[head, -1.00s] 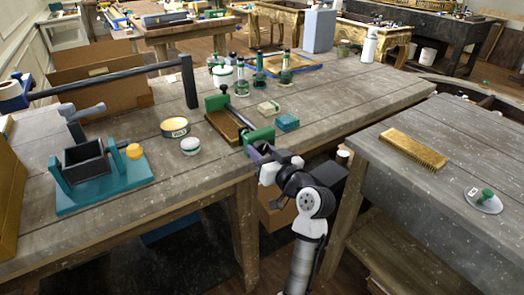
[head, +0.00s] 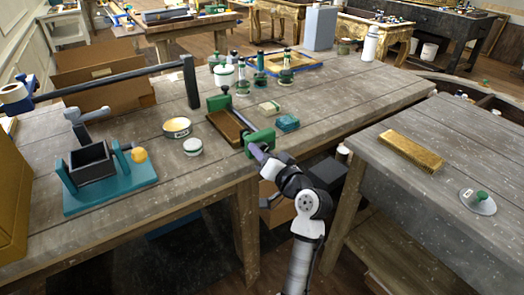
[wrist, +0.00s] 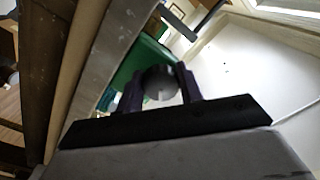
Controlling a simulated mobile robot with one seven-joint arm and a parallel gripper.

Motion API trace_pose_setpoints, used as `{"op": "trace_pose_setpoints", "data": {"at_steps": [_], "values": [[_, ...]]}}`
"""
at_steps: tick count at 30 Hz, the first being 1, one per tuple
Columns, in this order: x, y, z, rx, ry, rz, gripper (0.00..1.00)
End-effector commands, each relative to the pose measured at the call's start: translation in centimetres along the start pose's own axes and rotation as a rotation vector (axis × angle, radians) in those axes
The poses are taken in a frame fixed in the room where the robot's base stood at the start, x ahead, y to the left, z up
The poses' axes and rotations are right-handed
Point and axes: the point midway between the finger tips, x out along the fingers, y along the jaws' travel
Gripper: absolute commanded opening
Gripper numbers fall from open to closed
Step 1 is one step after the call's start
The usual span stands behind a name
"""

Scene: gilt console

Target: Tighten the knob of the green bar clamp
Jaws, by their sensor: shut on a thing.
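The green bar clamp (head: 260,138) lies at the front edge of the workbench, with a dark bar and a second green jaw (head: 218,102) farther back. A brown wooden piece (head: 225,126) lies beside its bar, between the jaws. My gripper (head: 259,154) is at the clamp's near end. In the wrist view, the dark round knob (wrist: 160,82) sits between my two fingers, which are shut on it. The green clamp body (wrist: 146,56) shows just beyond the knob. In the head view my gripper hides the knob.
A teal block (head: 288,123) and a small pale box (head: 269,107) stand right of the clamp. A round tin (head: 177,127) and a lidded jar (head: 193,146) stand to its left. A second bench with a brush (head: 412,150) is at the right, across a gap.

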Motion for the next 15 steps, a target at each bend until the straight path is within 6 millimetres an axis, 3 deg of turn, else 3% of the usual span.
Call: {"op": "trace_pose_setpoints", "data": {"at_steps": [12,13,15], "values": [[-0.1,0.14,0.12,0.009,-0.002,0.002,0.14],[-0.11,0.15,0.13,0.009,-0.002,0.003,0.41],[-0.1,0.14,0.11,0.009,-0.002,0.002,0.5]]}}
